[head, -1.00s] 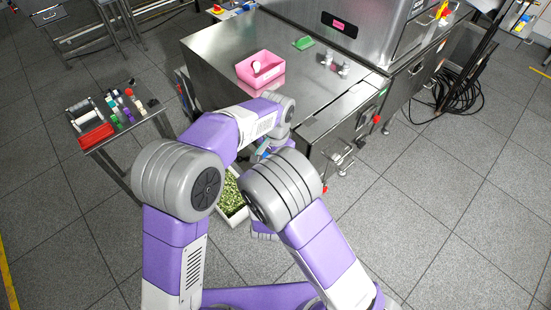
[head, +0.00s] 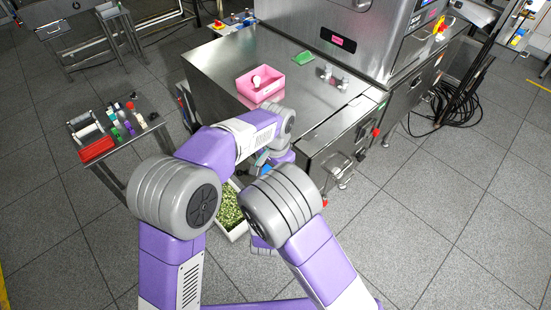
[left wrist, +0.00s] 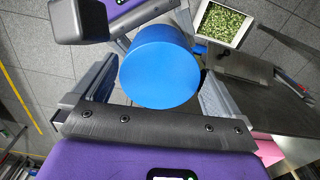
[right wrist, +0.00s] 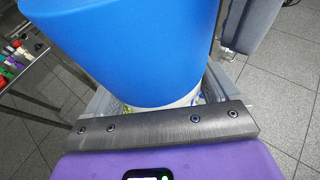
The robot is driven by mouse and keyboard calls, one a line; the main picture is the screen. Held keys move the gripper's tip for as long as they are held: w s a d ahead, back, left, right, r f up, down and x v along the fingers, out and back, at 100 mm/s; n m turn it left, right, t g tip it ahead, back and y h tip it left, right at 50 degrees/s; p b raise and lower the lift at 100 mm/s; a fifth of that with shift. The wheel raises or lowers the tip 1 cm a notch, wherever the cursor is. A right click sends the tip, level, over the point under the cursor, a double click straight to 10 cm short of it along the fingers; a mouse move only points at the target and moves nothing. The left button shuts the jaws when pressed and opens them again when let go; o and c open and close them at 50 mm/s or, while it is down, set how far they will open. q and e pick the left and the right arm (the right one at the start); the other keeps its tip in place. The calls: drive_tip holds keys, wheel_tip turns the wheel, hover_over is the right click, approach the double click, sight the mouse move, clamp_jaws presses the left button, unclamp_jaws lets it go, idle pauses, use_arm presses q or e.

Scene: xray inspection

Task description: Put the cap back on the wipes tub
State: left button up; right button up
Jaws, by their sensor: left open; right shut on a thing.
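The blue cap (left wrist: 160,75) shows as a round disc in the left wrist view, between the spread fingers of my left gripper (left wrist: 160,62). That gripper is open, with a finger on each side of the cap. In the right wrist view the blue cap (right wrist: 130,45) is above the white wipes tub (right wrist: 184,101), with no gap visible between them; whether it is fully seated I cannot tell. My right gripper (right wrist: 165,98) is shut on the tub. In the head view my arms mostly hide both grippers, and only a bit of blue shows.
A steel table (head: 215,65) carries a pink tray (head: 261,82), a green item (head: 303,58) and small metal pieces (head: 335,77). A crate of green bits (head: 231,213) stands below my arms. A side table at left holds a red tray (head: 97,148) and small bottles.

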use_arm(q)
wheel_tip(320, 180, up, 10)
drive_tip(key=shift+f, duration=0.1)
idle(0.5)
